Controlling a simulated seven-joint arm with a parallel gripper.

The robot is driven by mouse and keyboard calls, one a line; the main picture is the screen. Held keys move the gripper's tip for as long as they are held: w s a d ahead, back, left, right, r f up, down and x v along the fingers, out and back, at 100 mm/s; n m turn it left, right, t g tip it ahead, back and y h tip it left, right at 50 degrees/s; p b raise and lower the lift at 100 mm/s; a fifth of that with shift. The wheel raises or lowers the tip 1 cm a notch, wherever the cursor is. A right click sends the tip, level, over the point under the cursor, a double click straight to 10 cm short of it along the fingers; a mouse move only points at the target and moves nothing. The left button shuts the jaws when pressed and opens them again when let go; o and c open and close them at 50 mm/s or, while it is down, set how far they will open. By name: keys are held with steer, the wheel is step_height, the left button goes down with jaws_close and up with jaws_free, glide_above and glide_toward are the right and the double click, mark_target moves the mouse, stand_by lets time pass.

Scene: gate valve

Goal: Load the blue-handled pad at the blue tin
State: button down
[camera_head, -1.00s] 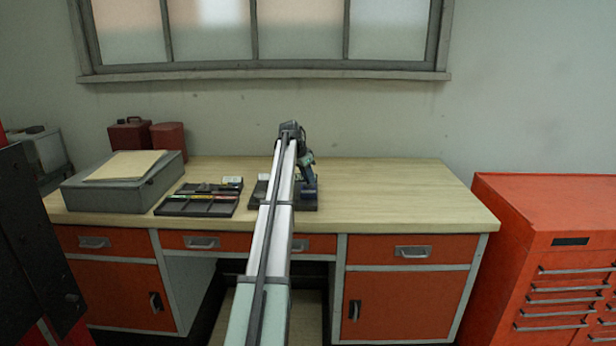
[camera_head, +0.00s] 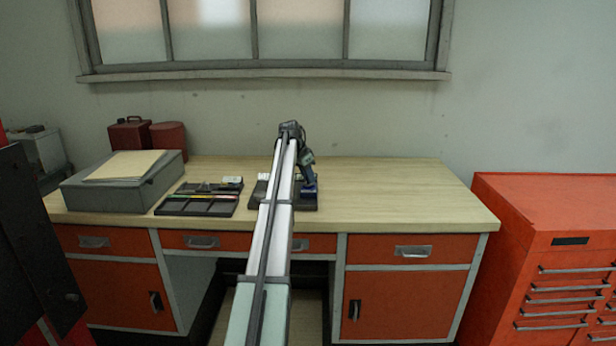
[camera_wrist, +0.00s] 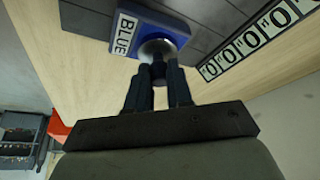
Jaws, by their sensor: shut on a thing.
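The blue tin (camera_wrist: 176,22) shows in the wrist view as a blue block with a white BLUE label (camera_wrist: 124,34) and a round silvery mouth (camera_wrist: 170,45). My gripper (camera_wrist: 158,80) is shut on a dark, narrow piece, which I take to be the handle of the blue-handled pad (camera_wrist: 158,68). Its end is at the tin's mouth; the pad's face is hidden, and I cannot tell how deep it sits. In the head view my gripper (camera_head: 308,180) is low over the right part of a dark board (camera_head: 305,207), with blue just below it.
A row of white tags marked 0 (camera_wrist: 262,38) runs along the dark board's edge. Left of my arm lies a dark compartment tray (camera_head: 197,206). A grey box with paper (camera_head: 125,180) stands farther left. The bench top (camera_head: 400,190) on the right is clear.

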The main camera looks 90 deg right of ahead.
steer(key=shift+r, duration=3.5)
